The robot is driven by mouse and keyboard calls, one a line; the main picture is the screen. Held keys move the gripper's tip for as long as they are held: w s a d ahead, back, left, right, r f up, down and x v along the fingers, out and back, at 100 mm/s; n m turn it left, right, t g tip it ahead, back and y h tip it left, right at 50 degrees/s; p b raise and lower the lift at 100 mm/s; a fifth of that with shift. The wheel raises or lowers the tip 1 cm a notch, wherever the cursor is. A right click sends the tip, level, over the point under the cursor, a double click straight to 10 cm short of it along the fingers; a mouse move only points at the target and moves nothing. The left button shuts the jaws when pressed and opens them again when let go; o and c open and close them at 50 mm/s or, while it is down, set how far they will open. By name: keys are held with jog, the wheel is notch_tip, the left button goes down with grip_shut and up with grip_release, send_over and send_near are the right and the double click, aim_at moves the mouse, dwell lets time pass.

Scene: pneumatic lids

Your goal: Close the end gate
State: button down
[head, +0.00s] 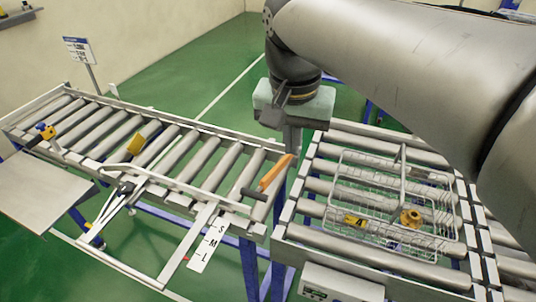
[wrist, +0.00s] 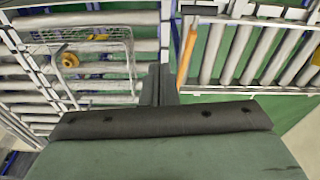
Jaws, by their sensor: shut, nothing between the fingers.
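The end gate shows as an orange-edged bar (head: 276,172) at the right end of the left roller conveyor. Its orange edge slants, and a dark cylindrical grip sticks out to the left near its lower end. In the wrist view the orange bar (wrist: 187,58) lies just right of my fingers. My gripper (head: 292,145) points down over the gap between the two conveyors, behind and slightly right of the gate in the head view. In the wrist view my gripper (wrist: 159,75) has its fingers together and empty. I see no contact with the gate.
A wire basket (head: 385,245) with yellow items stands on the right roller conveyor (head: 325,240). The left conveyor (head: 190,155) carries a yellow block (head: 136,144). An S-M-L scale plate (head: 209,245) hangs at its front. A grey tray (head: 40,195) lies left.

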notch_tip(320, 180, up, 3)
jog(key=m+b, duration=0.1)
send_over(256, 190)
jog(key=f, duration=0.3)
jog(key=w+f, duration=0.1)
jog(key=f, duration=0.2)
jog(key=f+p, duration=0.1)
jog(key=f, duration=0.2)
jog(key=shift+w+d+f, duration=0.1)
jog(key=shift+w+d, duration=0.2)
jog(key=shift+w, duration=0.05)
jog(key=shift+s+a+f+p, duration=0.15)
jog(key=shift+s+f, duration=0.2)
jog(key=shift+f, duration=0.15)
jog(key=shift+s+a+f+p, duration=0.1)
jog(key=shift+s+f+p, duration=0.05)
jog(key=shift+s+f, duration=0.3)
jog(key=shift+s+a+f, duration=0.15)
jog(key=shift+s+f, duration=0.1)
jog(key=shift+f, duration=0.45)
jog(key=shift+f, duration=0.1)
